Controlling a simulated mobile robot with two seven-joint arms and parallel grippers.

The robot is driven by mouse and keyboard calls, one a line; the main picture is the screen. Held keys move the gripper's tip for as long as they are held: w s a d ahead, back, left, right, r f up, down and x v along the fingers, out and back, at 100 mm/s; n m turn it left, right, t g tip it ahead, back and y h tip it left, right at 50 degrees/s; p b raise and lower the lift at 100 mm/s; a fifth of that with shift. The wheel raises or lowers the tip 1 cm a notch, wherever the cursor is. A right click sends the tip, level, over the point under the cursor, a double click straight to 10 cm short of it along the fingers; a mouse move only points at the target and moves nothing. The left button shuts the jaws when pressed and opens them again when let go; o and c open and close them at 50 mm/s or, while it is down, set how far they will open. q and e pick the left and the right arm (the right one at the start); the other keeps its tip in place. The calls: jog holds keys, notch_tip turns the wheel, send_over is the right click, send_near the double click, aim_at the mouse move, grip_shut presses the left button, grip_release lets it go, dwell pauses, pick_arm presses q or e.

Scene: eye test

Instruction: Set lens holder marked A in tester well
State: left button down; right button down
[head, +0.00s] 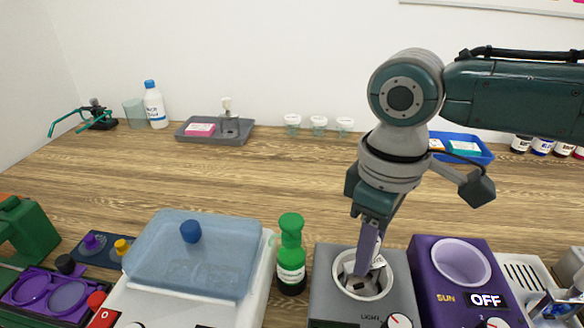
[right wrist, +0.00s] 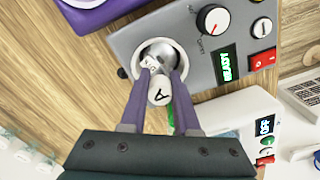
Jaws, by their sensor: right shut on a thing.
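The lens holder marked A (right wrist: 159,93) shows its white lettered face between the fingers in the right wrist view. My right gripper (right wrist: 158,76) is shut on it. In the head view this gripper (head: 364,268) points down into the mouth of the tester well (head: 366,297), a pale round ring on the grey tester (head: 330,285). Only a small part of the holder shows there, beside the fingers. The well's rim (right wrist: 166,42) and metallic inside also show in the right wrist view. Whether the holder touches the bottom of the well cannot be told. My left gripper is not in view.
A purple unit (head: 437,290) reading OFF stands right of the tester. A green-capped bottle (head: 291,268) stands close on its left, beside a white device with a bluish lid (head: 190,262). The wooden table behind is mostly clear. A grey tray (head: 240,134) lies at the back.

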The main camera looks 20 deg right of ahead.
jog(key=shift+f, duration=0.15)
jog(key=shift+c, duration=1.2)
grip_release()
notch_tip(320, 180, up, 6)
jog(key=p, duration=0.7)
jog(key=shift+s, duration=0.1)
